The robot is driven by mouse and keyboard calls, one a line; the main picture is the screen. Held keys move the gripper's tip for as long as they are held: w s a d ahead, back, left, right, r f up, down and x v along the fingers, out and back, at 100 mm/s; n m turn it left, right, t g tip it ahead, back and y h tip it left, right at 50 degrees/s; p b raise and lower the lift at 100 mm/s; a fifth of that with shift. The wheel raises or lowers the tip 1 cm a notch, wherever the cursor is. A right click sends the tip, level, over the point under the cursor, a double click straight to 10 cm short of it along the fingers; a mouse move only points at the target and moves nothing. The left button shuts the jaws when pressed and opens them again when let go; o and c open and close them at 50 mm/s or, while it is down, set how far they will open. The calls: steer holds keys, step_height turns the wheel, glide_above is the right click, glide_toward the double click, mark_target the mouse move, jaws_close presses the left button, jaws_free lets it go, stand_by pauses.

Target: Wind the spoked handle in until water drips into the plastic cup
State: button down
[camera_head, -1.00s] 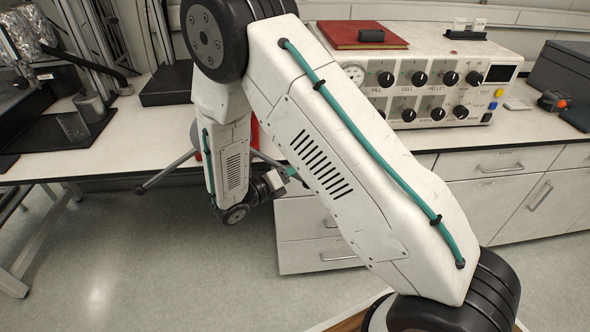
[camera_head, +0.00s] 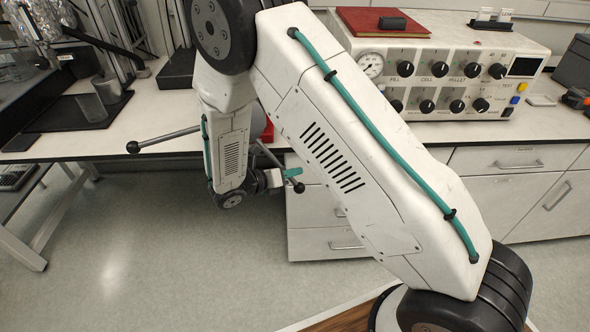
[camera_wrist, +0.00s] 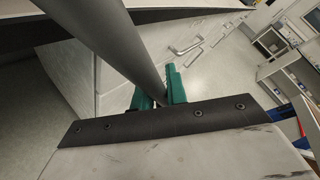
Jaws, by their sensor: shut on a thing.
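The spoked handle shows in the head view as grey rods with black ball ends, one rod (camera_head: 165,140) reaching left past the bench edge and another ball (camera_head: 299,188) low at right. Its hub is hidden behind my arm. My gripper (camera_head: 288,175), with green jaws, is at the right spoke, just inside its ball. In the wrist view my gripper (camera_wrist: 158,95) is shut on a thick grey spoke (camera_wrist: 120,45) that runs between the jaws. A translucent grey vessel (camera_head: 92,108), apparently the plastic cup, stands on a black mat at left. No water is visible.
A white control box (camera_head: 440,75) with knobs and a gauge stands on the bench at right, a red book (camera_head: 365,20) on top. White drawers (camera_head: 325,243) are below the bench, close to my gripper. The floor (camera_head: 150,245) at left is open.

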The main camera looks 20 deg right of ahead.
steer(key=c, duration=1.4)
jaws_free()
steer(key=v, duration=0.8)
steer(key=shift+f, duration=0.1)
